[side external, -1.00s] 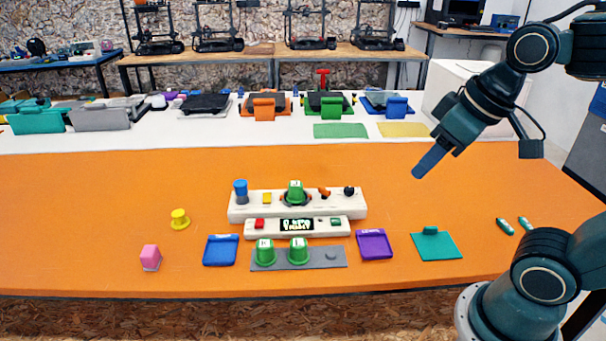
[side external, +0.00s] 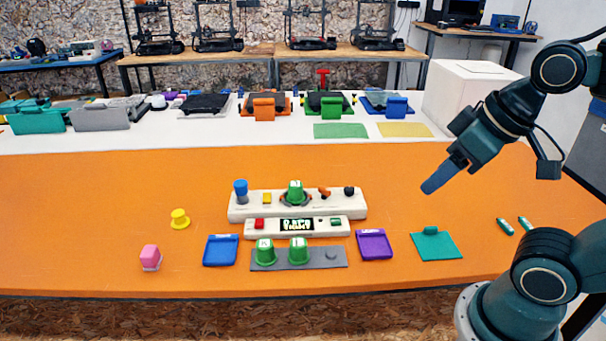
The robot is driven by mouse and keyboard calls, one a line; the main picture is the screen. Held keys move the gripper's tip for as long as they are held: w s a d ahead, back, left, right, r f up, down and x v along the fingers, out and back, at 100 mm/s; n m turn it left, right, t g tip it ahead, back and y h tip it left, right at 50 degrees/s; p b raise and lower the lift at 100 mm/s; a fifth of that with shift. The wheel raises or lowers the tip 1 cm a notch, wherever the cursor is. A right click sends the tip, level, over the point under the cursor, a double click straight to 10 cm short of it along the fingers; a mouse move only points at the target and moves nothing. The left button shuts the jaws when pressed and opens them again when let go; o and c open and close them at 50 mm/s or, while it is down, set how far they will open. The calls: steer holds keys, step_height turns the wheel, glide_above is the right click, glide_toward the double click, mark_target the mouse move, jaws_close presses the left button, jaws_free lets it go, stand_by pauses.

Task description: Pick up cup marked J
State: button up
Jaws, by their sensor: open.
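Three green cups with small pale markings on top are in the side view. One green cup (side external: 295,192) sits on the upper white console. Two more, a left cup (side external: 265,252) and a right cup (side external: 298,250), stand on a grey strip (side external: 322,257) in front. The letters are too small to read surely, so I cannot tell which cup is J. My gripper (side external: 434,184) is open and empty, above the orange table to the right of the consoles, well apart from all cups. Its fingers overlap in this view.
White consoles (side external: 338,205) with knobs surround the upper cup. Blue (side external: 221,250), purple (side external: 374,244) and teal (side external: 436,245) plates flank the grey strip. A yellow knob (side external: 180,219) and pink block (side external: 151,256) lie left. The table under my gripper is clear.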

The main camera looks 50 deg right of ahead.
steer(key=shift+o, duration=0.8)
steer(key=shift+w, duration=0.1)
steer(key=w+d+r+n+g+y, duration=0.2)
steer(key=w+n, duration=0.4)
steer(key=w, duration=1.4)
steer(key=w+d+f+n+y, duration=0.1)
steer(key=w+d+f+n, duration=0.1)
steer(key=w+d+f, duration=0.3)
steer(key=w+d+f+n+g, duration=0.1)
steer(key=w+d+f+n, duration=0.2)
steer(key=w+f, duration=0.6)
steer(key=w+d, duration=0.2)
steer(key=shift+d+f+y, duration=0.25)
steer(key=shift+d+y, duration=0.15)
